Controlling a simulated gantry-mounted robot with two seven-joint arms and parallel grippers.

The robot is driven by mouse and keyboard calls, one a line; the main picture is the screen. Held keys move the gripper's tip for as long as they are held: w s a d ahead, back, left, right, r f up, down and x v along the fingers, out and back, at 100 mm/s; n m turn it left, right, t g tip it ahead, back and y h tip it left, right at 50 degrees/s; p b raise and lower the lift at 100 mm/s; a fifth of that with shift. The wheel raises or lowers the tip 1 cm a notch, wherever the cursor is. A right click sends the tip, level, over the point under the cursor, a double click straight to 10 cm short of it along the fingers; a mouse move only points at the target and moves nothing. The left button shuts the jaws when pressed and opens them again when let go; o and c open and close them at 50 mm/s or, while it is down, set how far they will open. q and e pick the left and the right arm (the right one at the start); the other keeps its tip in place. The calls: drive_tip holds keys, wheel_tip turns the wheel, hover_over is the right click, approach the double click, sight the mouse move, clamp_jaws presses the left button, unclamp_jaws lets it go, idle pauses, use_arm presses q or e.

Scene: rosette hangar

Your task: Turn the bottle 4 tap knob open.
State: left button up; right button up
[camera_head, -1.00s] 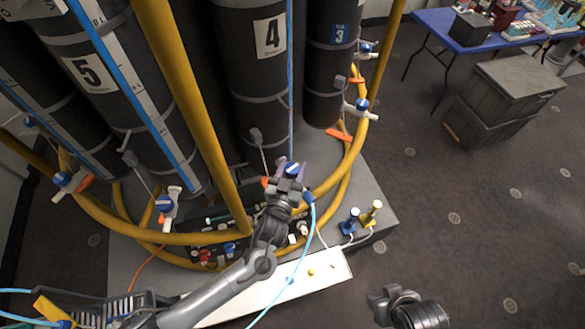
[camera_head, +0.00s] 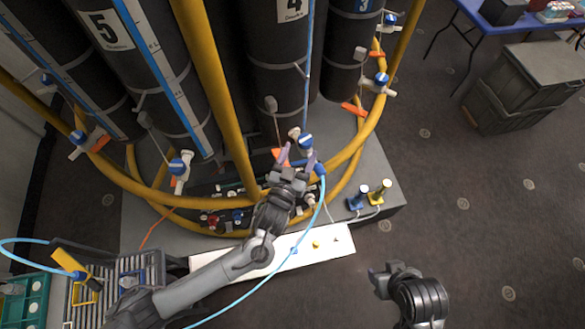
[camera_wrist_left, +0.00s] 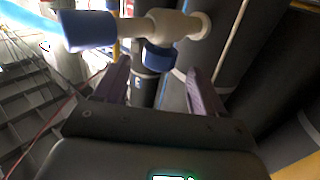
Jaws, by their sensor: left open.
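Bottle 4 (camera_head: 277,75) is a tall dark cylinder at the upper middle, its number label cut by the frame's top. Its tap (camera_head: 294,133) is white, with a blue, white-striped knob (camera_head: 306,141). My left gripper (camera_head: 298,156) is open just in front of the knob, fingers pointing at it. In the left wrist view the blue knob (camera_wrist_left: 158,58) shows between and beyond the two purple fingers, apparently not gripped, under the white tap body (camera_wrist_left: 172,24). Another blue part (camera_wrist_left: 88,31) is at the tap's left end. My right gripper (camera_head: 385,274) is low on the right, away from the bottles; its jaw opening is unclear.
Yellow frame tubes (camera_head: 215,90) run close beside and around the taps. Bottle 5 (camera_head: 160,60) stands left and bottle 3 (camera_head: 345,60) right, with their own taps. A light-blue hose (camera_head: 318,215) passes by my left gripper. Open floor lies to the right.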

use_arm(q)
drive_tip(key=shift+v, duration=2.7)
